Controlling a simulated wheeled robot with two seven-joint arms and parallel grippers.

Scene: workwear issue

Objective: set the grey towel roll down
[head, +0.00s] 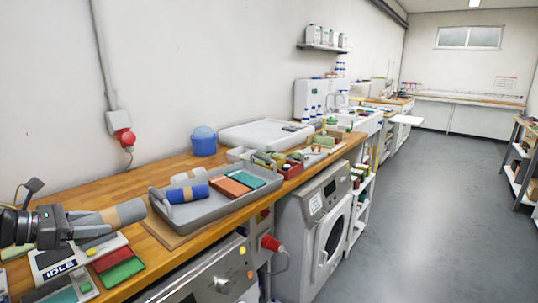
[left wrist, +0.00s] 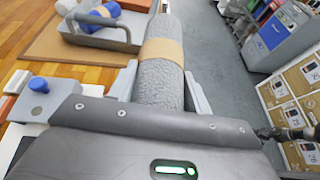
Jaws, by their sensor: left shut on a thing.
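My left gripper (head: 68,226) is at the left in the head view, shut on a grey towel roll (head: 93,224) with a tan band. The roll lies roughly level, its far end pointing at the grey tray (head: 228,204). In the left wrist view the textured roll (left wrist: 160,82) sits between the fingers and extends ahead of them. In the head view it appears above the bench beside the tray's left end; the gap beneath it is hard to judge. My right gripper is not seen.
Below the held roll are a device marked IDLE (head: 62,264) and red and green pads (head: 122,271). A blue tub (head: 203,143) stands behind the tray. Bare wooden worktop (head: 146,184) shows left of and behind the tray. Machines stand under the bench's front edge.

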